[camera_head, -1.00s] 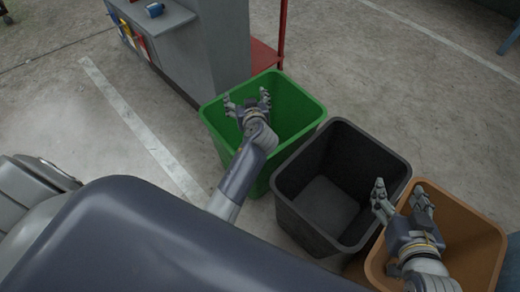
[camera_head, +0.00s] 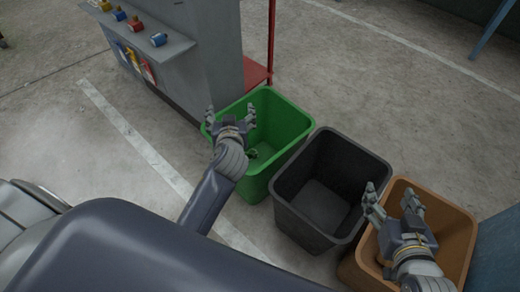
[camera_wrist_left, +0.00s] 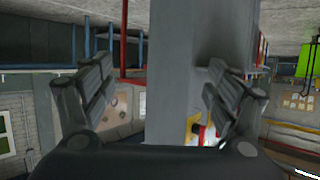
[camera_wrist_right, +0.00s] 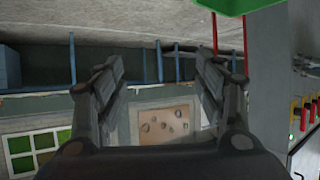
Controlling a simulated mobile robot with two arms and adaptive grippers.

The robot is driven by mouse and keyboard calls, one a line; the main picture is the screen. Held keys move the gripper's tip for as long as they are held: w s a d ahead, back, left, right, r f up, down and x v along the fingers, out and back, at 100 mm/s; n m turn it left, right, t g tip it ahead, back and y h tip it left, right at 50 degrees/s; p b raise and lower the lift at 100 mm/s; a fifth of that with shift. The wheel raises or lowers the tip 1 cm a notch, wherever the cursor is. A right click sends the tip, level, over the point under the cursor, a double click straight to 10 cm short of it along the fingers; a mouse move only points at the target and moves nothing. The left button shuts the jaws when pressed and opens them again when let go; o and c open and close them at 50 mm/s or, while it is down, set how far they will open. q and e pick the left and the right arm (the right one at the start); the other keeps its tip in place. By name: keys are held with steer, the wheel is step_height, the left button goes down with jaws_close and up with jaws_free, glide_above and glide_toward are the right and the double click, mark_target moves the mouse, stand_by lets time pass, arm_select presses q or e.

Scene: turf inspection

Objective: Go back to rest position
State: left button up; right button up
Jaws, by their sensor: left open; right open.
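My left gripper (camera_head: 231,115) is open and empty, above the left side of the green bin (camera_head: 292,103). Its spread fingers (camera_wrist_left: 160,72) also show in the left wrist view, with a grey column beyond them. My right gripper (camera_head: 390,197) is open and empty, above the brown bin (camera_head: 457,222). Its fingers (camera_wrist_right: 158,65) show nothing between them in the right wrist view. A black bin (camera_head: 346,150) stands between the other two and looks empty. A small dark object (camera_head: 253,154) shows in the green bin, partly hidden by my left wrist.
A grey cabinet (camera_head: 215,50) with a shelf (camera_head: 150,52) of small coloured items stands behind the green bin. A red post (camera_head: 271,40) is beside it. A blue surface (camera_head: 498,255) is at the lower right. Concrete floor is open left and behind.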

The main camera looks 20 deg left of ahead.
arm_select(q)
steer(key=shift+s+d+r, duration=0.15)
steer(key=shift+r, duration=0.25)
steer(key=shift+s+d+r, duration=0.1)
steer(key=shift+s+r, duration=0.05)
steer(key=shift+r, duration=0.25)
